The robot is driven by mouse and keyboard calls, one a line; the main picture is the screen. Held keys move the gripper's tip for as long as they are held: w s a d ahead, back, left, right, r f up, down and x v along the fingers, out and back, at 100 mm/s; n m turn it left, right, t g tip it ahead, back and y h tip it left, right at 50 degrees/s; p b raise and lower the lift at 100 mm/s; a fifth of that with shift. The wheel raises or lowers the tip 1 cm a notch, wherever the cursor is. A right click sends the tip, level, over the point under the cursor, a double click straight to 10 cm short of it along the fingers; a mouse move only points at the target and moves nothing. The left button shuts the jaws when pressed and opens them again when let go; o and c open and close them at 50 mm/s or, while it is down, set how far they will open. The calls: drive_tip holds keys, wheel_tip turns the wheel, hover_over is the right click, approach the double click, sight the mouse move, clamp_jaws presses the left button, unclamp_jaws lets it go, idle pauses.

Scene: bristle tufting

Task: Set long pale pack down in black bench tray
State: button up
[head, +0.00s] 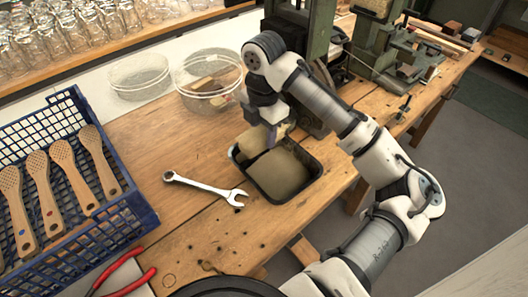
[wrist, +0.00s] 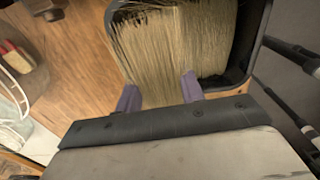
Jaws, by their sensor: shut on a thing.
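The long pale pack (wrist: 152,50), a bundle of straw-coloured bristles, is held between the purple fingers of my gripper (wrist: 160,93) in the wrist view. In the head view the pack (head: 252,141) shows at the back left part of the black bench tray (head: 251,182), partly behind my gripper (head: 271,138). The tray's dark wall also shows in the wrist view (wrist: 258,42). The pack's far end is over or inside the tray; I cannot tell whether it touches the bottom.
Another pale bristle pack (head: 282,175) lies in the tray, beside the held one. A wrench (head: 205,187) lies left of the tray. A blue crate (head: 130,222) with wooden brush bodies, clear round bowls (head: 208,80) and a green machine (head: 312,35) stand around it.

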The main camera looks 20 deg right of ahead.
sight(264, 130)
drive_tip(key=shift+f, duration=3.8)
drive_tip(key=shift+f, duration=0.1)
drive_tip(key=o, duration=1)
wheel_tip(264, 130, up, 12)
drive_tip(key=shift+r, duration=0.15)
